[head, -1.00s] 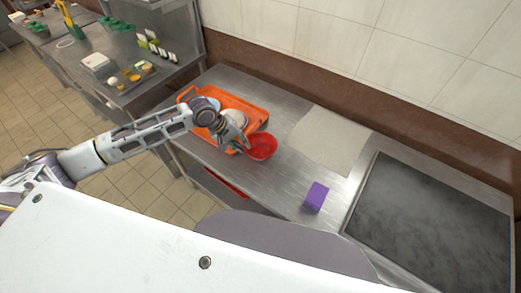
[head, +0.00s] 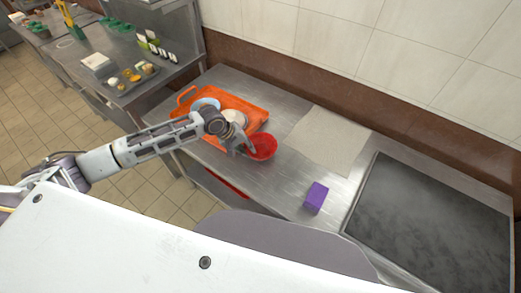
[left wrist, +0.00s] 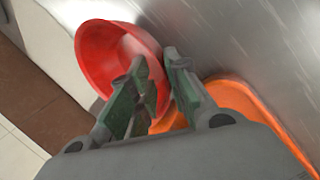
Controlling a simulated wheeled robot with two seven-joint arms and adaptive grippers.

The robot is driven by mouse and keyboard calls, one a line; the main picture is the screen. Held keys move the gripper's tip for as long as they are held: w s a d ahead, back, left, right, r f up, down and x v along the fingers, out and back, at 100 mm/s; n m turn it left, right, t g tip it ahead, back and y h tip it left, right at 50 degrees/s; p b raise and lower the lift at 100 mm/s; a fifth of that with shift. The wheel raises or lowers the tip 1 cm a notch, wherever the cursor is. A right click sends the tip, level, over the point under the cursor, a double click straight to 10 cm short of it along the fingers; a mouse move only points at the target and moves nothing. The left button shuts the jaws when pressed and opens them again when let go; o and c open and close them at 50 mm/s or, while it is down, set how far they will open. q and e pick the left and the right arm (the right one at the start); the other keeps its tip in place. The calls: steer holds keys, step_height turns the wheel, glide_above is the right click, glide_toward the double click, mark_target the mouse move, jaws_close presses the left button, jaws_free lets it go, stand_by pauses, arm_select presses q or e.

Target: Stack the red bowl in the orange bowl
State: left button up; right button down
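The red bowl (head: 264,147) stands on the steel counter beside the front right corner of an orange tray (head: 258,107). My left gripper (head: 249,150) is at the bowl's left rim. In the left wrist view, the red bowl (left wrist: 98,50) looks tilted, and the fingers of my left gripper (left wrist: 160,58) are apart, one over the bowl's inside and one outside its wall. A gap shows between the fingers; I see no firm grip. I cannot make out a separate orange bowl; the arm covers part of the tray. My right gripper is not in view.
A pale bowl (head: 234,117) and a light blue dish (head: 206,104) are in the tray. A beige mat (head: 330,138), a purple block (head: 316,197) and a dark flat plate (head: 430,220) lie to the right. The wall borders the counter's back.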

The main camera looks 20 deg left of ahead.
mark_target(260, 149)
arm_select(q)
steer(key=shift+x, duration=1.4)
jaws_close()
